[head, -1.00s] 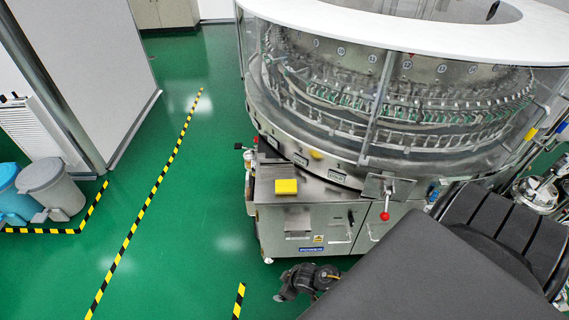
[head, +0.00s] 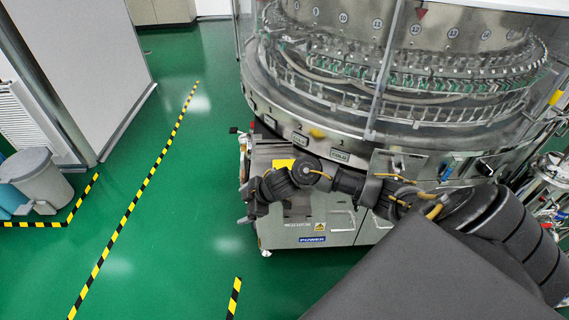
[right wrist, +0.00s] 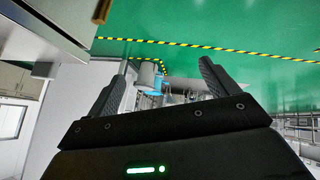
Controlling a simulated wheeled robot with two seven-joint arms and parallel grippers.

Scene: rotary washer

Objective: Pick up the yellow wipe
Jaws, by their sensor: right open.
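The yellow wipe (head: 282,163) lies on the flat metal ledge at the front left corner of the washer in the head view. My right forearm and wrist cross in front of it, so only part of its top shows. My right gripper (head: 246,204) is to the left of and below the wipe in that view, by the ledge's left side, and does not touch it visibly. In the right wrist view my right gripper (right wrist: 163,84) is open with nothing between the fingers, and the wipe is not visible there. My left gripper is not in view.
The round washer (head: 400,95) with clear panels rises behind the ledge. Its metal cabinet (head: 315,225) stands below. The green floor left of the washer is open, with yellow-black tape (head: 134,210).

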